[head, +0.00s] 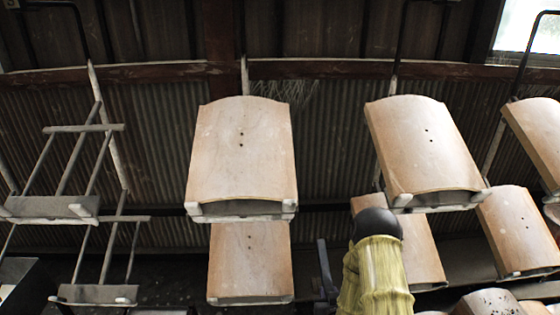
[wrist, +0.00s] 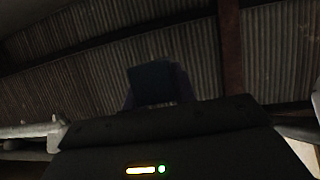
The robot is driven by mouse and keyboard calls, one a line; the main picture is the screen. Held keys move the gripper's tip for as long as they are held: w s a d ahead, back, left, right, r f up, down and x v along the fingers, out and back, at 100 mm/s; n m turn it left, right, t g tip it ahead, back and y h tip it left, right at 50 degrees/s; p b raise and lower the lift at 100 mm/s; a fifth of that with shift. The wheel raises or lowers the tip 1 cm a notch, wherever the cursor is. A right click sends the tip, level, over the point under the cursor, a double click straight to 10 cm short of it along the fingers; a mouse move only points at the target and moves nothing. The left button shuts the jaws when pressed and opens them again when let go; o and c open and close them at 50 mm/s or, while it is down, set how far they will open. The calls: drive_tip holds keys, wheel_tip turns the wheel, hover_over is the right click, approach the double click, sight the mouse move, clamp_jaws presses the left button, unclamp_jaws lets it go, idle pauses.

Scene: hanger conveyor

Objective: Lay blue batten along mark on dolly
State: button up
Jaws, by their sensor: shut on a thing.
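My gripper (wrist: 157,100) shows in the wrist view, its dark body across the bottom and its fingers beyond. It is shut on the blue batten (wrist: 152,82), seen as a dark blue block face between the fingers. The rest of the batten's length is hidden or too dark to tell. In the head view I cannot make out my gripper for sure. A narrow dark bluish upright shape stands left of my yellow-sleeved arm; I cannot tell what it is. The dolly and its mark are in neither view.
Clay tiles (head: 242,150) hang on metal hangers from an overhead conveyor, with more tiles (head: 425,145) to the right. Empty hangers (head: 82,205) hang at the left. A rusty beam (head: 160,73) and a corrugated wall (head: 330,130) are behind. The floor is not in view.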

wheel_tip(320, 180, up, 23)
drive_tip(key=s+p, duration=0.2)
drive_tip(key=p, duration=1.8)
drive_tip(key=shift+s, duration=0.25)
drive_tip(key=shift+f, duration=0.1)
drive_tip(key=shift+f, duration=0.1)
drive_tip(key=s+f, duration=0.5)
drive_tip(key=f, duration=0.6)
drive_tip(key=shift+s, duration=0.4)
